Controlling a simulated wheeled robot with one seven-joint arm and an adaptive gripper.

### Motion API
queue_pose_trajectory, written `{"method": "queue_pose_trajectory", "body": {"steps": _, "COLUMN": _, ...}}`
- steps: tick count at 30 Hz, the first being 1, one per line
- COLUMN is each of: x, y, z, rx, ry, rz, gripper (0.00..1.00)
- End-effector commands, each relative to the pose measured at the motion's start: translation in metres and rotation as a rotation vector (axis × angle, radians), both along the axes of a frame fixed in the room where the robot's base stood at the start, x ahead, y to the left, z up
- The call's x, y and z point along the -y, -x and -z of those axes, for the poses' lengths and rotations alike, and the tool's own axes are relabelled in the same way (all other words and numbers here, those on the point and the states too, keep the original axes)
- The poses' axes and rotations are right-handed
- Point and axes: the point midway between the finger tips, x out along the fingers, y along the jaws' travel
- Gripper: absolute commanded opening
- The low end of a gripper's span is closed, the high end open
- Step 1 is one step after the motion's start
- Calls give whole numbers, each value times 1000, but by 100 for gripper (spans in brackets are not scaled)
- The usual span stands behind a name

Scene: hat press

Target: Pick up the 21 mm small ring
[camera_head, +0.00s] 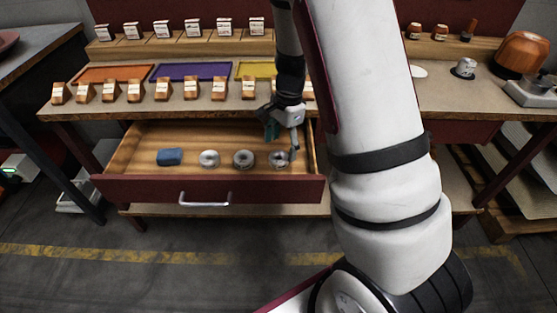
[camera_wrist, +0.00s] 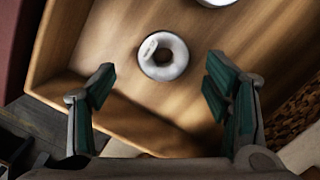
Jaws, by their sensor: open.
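Three similar grey-white rings lie flat in a row in the open drawer: a left ring (camera_head: 209,158), a middle ring (camera_head: 244,158) and a right ring (camera_head: 279,159). I cannot read a size on any of them, so I cannot tell which is the 21 mm one. My gripper (camera_head: 281,141) is open and empty, above the drawer near the right ring. In the wrist view one ring (camera_wrist: 178,65) with a pale label lies just beyond the gap between my open fingertips (camera_wrist: 160,84). Part of another ring (camera_wrist: 217,2) shows at the top edge.
The wooden drawer (camera_head: 135,165) has a dark red front with a metal handle (camera_head: 205,199). A blue block (camera_head: 169,156) lies at its left. Coloured trays and several small labelled stands are on the bench above. The drawer walls are close around my gripper.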

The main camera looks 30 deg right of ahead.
Motion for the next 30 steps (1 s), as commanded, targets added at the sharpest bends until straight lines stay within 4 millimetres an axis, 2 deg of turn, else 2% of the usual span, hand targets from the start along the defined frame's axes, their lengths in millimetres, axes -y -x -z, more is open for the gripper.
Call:
{"method": "queue_pose_trajectory", "body": {"steps": 7, "x": -4, "y": -3, "z": 38, "rx": -3, "ry": -1, "rz": 2, "gripper": 71}}
{"method": "queue_pose_trajectory", "body": {"steps": 15, "x": -6, "y": -3, "z": 43, "rx": -1, "ry": 0, "rz": -1, "gripper": 71}}
{"method": "queue_pose_trajectory", "body": {"steps": 16, "x": -5, "y": -3, "z": 43, "rx": -1, "ry": 0, "rz": -1, "gripper": 68}}
{"method": "queue_pose_trajectory", "body": {"steps": 23, "x": -6, "y": -3, "z": 43, "rx": -1, "ry": 0, "rz": 0, "gripper": 16}}
{"method": "queue_pose_trajectory", "body": {"steps": 30, "x": -6, "y": -3, "z": 42, "rx": -1, "ry": 0, "rz": 0, "gripper": 15}}
